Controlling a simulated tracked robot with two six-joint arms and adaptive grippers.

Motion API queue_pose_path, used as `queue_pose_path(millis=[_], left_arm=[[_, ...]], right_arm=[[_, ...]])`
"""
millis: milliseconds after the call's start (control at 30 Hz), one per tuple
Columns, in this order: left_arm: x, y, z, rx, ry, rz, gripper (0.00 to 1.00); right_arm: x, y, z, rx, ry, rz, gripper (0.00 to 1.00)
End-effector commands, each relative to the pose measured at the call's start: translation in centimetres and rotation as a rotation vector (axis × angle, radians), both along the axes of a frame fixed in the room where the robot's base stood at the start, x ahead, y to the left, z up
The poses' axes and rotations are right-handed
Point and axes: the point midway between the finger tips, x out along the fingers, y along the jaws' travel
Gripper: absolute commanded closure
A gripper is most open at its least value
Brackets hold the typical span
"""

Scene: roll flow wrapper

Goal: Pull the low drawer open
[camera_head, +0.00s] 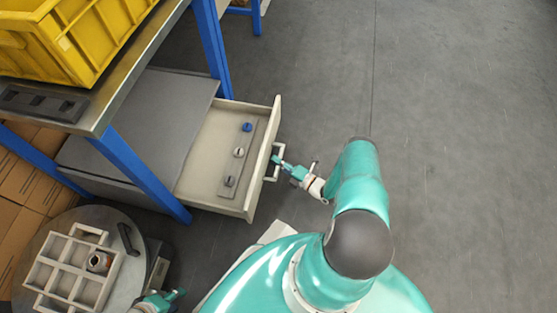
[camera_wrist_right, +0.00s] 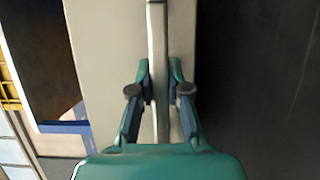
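The low drawer (camera_head: 252,176) under the blue-legged bench stands pulled out, and its inside shows. In it a grey strip holds a blue knob (camera_head: 247,127) and two grey ones. A pale bar handle (camera_head: 276,162) is on its front. My right gripper (camera_head: 279,161) is at the handle. In the right wrist view the gripper's two fingers (camera_wrist_right: 159,85) close on either side of the handle bar (camera_wrist_right: 158,40). My left gripper (camera_head: 178,294) is low in the head view, beside the round table, away from the drawer; its fingers are too small to judge.
A yellow crate (camera_head: 75,40) stands on the bench top (camera_head: 150,25). A round grey table (camera_head: 95,218) at lower left carries a pale divided tray (camera_head: 70,265) with a small round part in it. Cardboard boxes (camera_head: 25,190) are at the left edge. The floor (camera_head: 450,120) to the right is clear.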

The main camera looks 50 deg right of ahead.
Motion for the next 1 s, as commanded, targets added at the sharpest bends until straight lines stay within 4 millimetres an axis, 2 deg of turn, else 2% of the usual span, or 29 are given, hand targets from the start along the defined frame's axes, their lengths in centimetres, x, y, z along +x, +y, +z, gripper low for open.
queue_pose_path(millis=[33,133,167,433,567,767,1000], left_arm=[[0.0,0.0,0.0,0.0,0.0,0.0,0.6],[0.0,0.0,0.0,0.0,0.0,0.0,0.6],[0.0,0.0,0.0,0.0,0.0,0.0,0.6],[0.0,0.0,0.0,0.0,0.0,0.0,0.6],[0.0,0.0,0.1,0.0,0.0,0.0,0.6],[0.0,0.0,0.1,0.0,0.0,0.0,0.6],[0.0,0.0,0.0,0.0,0.0,0.0,0.6]], right_arm=[[0.0,0.6,-0.3,0.008,0.009,0.009,0.77],[0.0,0.4,-0.3,0.006,0.007,0.007,0.6],[0.0,0.4,-0.3,0.005,0.006,0.006,0.58],[0.0,0.2,-0.1,0.003,0.003,0.003,0.58],[-0.6,0.1,-0.1,0.003,0.003,0.0,0.58],[-3.4,-0.2,-0.2,0.003,0.005,-0.002,0.58],[-8.2,-0.6,-0.2,0.003,0.005,0.0,0.58]])
